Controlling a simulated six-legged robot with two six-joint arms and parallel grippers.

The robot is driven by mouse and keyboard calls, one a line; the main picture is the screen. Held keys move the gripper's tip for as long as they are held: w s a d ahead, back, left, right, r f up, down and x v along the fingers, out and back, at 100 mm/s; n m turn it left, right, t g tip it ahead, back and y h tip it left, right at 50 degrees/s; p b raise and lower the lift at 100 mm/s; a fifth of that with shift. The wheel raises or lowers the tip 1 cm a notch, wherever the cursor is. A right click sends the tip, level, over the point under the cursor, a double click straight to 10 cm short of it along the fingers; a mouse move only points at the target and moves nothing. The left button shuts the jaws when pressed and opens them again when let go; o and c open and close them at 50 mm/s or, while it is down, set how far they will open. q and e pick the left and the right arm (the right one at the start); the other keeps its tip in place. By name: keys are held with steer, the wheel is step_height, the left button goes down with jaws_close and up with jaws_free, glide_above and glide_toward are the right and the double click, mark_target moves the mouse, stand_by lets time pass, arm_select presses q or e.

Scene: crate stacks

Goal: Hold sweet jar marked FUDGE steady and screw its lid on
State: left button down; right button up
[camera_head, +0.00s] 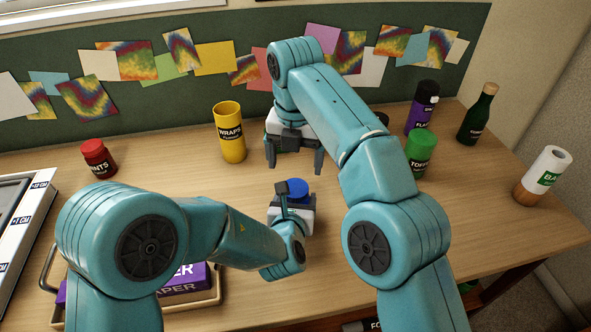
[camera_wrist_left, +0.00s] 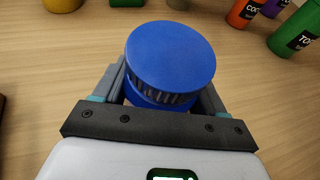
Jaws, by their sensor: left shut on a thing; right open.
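My left gripper (camera_head: 296,196) is shut around a blue jar (camera_wrist_left: 137,98), held near the table's middle. A wide blue lid (camera_wrist_left: 170,50) with a ridged side sits over the jar in the left wrist view; how tightly it is seated cannot be told. The blue lid also shows between the left fingers in the head view (camera_head: 298,187). No FUDGE marking is readable; the jar's body is mostly hidden by my gripper. My right gripper (camera_head: 294,163) is open and empty, pointing down, behind the jar in the head view and apart from it.
A yellow WRAPS canister (camera_head: 230,135) stands behind, left of my right gripper. A red jar (camera_head: 97,158) stands at left. A green jar (camera_head: 420,152), purple bottle (camera_head: 422,108), dark bottle (camera_head: 478,115) and white-and-brown container (camera_head: 543,176) stand at right. A tray (camera_head: 200,304) lies in front.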

mark_target(296, 188)
steer(key=shift+f, duration=3.55)
steer(key=c, duration=1.1)
steer(key=m, duration=0.7)
steer(key=shift+c, duration=0.2)
steer(key=o, duration=1.2)
arm_select(q)
steer(key=shift+w, duration=0.1)
